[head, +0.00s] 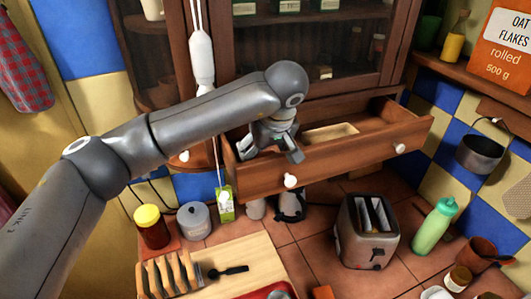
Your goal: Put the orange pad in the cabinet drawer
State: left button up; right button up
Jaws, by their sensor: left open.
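The wooden cabinet drawer (345,164) is pulled open below the glass-fronted cabinet. My left arm reaches across from the left, and my left gripper (272,148) is open, pointing down at the left part of the drawer, over its front edge. I see nothing held between its fingers. A small orange piece (323,292) lies on the counter at the bottom edge of the head view, partly cut off; I cannot tell whether it is the orange pad. A flat beige item (331,132) lies inside the drawer. The arm and gripper hide the drawer's left end. My right gripper is not in view.
A toaster (367,232) stands on the tiled counter in front of the drawer, with a green bottle (435,225) to its right. A toast rack (168,275), cutting board (240,262) and yellow-lidded jar (152,226) are at left. A pan (480,153) hangs at right.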

pick_arm(q)
jog(key=shift+r, duration=0.25)
jog(key=b+v, duration=0.2)
jog(key=v, duration=0.1)
jog(key=shift+s+r+b, duration=0.15)
jog(key=shift+r+b, duration=0.05)
jog(key=shift+b, duration=0.1)
jog(key=b+v, duration=0.3)
jog(key=v, duration=0.5)
jog(key=shift+r, duration=0.2)
jog(key=shift+s, duration=0.1)
dwell(0.5)
